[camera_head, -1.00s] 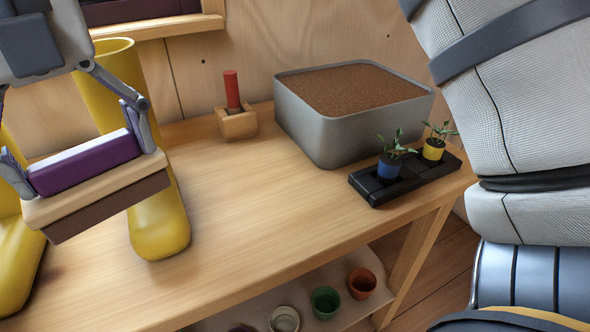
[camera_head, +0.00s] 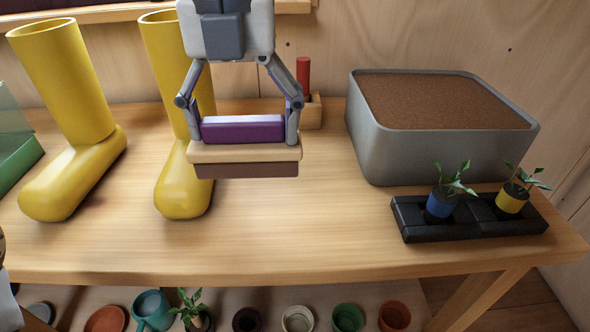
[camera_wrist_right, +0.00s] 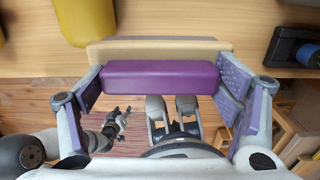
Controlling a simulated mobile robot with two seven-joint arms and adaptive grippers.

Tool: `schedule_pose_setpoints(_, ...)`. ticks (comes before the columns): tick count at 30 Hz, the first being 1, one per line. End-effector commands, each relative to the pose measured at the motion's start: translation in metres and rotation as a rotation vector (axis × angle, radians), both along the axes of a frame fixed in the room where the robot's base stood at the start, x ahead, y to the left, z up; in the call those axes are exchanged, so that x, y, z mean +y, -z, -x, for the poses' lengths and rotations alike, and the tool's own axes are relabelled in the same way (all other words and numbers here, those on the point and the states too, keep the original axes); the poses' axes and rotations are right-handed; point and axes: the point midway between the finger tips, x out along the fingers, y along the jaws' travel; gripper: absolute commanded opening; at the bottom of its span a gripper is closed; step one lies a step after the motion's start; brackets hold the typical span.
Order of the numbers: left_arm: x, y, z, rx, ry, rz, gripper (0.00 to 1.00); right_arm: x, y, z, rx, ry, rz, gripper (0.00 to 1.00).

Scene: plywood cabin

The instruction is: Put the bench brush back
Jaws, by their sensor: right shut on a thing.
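The bench brush has a purple grip (camera_head: 242,129), a pale wooden block (camera_head: 245,152) and dark brown bristles (camera_head: 246,170) facing down. My right gripper (camera_head: 244,128) is shut on the purple grip, one finger at each end. It holds the brush level, in front of the right yellow boot and the red-handled tool in the head view. The wrist view shows the purple grip (camera_wrist_right: 160,75) between the fingers, with the wooden block (camera_wrist_right: 160,48) beyond it. In that view a small dark arm part (camera_wrist_right: 115,122), perhaps my left gripper, shows low down; its jaws are unclear.
Two yellow boots (camera_head: 70,90) stand at the left of the bench (camera_head: 290,235). A red-handled tool (camera_head: 303,75) stands in a wooden block behind. A grey soil bin (camera_head: 365,140) and a black plant tray (camera_head: 470,225) occupy the right. Pots (camera_head: 347,318) sit below. The bench's front middle is clear.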

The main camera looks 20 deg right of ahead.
Motion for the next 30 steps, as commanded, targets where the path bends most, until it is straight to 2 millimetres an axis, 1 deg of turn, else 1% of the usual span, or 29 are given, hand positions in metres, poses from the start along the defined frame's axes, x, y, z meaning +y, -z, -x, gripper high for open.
schedule_pose_setpoints(1, 0.0, 0.003, 0.003, 0.012, 0.0, 0.0, 0.4, -0.014, 0.011, -0.008, 0.01, 0.004, -0.002, 0.53)
schedule_pose_setpoints(3, 0.0, 0.005, 0.006, 0.019, 0.0, 0.0, 0.4, -0.031, 0.023, -0.018, 0.01, 0.003, -0.002, 0.53)
schedule_pose_setpoints(6, 0.0, 0.008, 0.008, 0.029, 0.0, 0.0, 0.4, -0.045, 0.043, -0.025, 0.008, 0.001, -0.001, 0.53)
schedule_pose_setpoints(11, 0.0, 0.01, 0.01, 0.036, 0.001, 0.001, 0.4, -0.058, 0.06, -0.033, 0.005, 0.0, 0.001, 0.53)
schedule_pose_setpoints(14, 0.0, 0.013, 0.013, 0.047, 0.001, 0.0, 0.4, -0.071, 0.079, -0.04, 0.007, 0.0, 0.0, 0.53)
schedule_pose_setpoints(16, 0.0, 0.015, 0.015, 0.052, 0.001, 0.0, 0.4, -0.069, 0.093, -0.039, 0.008, -0.003, 0.001, 0.53)
schedule_pose_setpoints(19, 0.0, 0.016, 0.016, 0.054, 0.001, 0.0, 0.4, -0.069, 0.104, -0.039, 0.004, -0.003, 0.001, 0.53)
schedule_pose_setpoints(29, 0.0, 0.014, 0.014, 0.048, 0.001, 0.0, 0.4, -0.068, 0.105, -0.039, 0.0, -0.002, 0.0, 0.53)
schedule_pose_setpoints(30, 0.0, 0.014, 0.014, 0.048, 0.001, 0.0, 0.4, -0.069, 0.106, -0.039, 0.0, -0.002, 0.0, 0.87)
